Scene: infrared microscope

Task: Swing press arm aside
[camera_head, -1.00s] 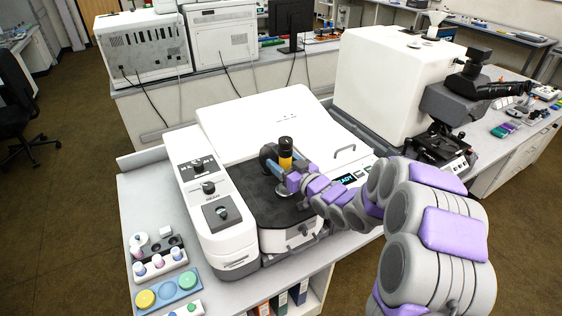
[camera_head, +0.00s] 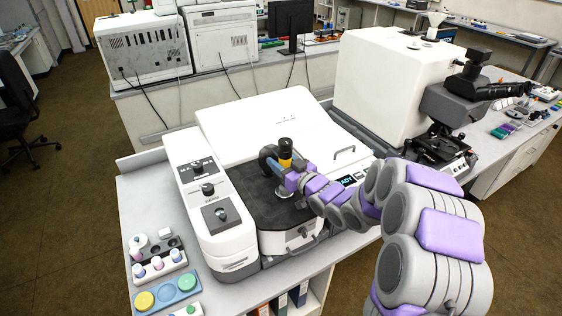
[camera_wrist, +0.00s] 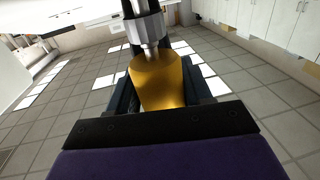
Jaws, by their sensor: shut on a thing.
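The press arm (camera_head: 268,155) is a dark grey curved arm on the white instrument (camera_head: 265,108). It stands over the dark sample deck (camera_head: 255,199). Its upright head has a black knob on top and a yellow section (camera_head: 285,163) below. My gripper (camera_head: 289,180) is at this head, shut on the yellow section. In the wrist view the yellow part (camera_wrist: 158,82) sits between the dark jaws, with a silver collar (camera_wrist: 146,28) on it. The lower end of the press head is mostly hidden by my gripper.
A white control panel with knobs (camera_head: 207,189) flanks the deck on the left. A rack of small vials (camera_head: 157,262) and a tray with yellow and green lids (camera_head: 168,292) lie at the bench's left front. A microscope (camera_head: 445,120) stands to the right.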

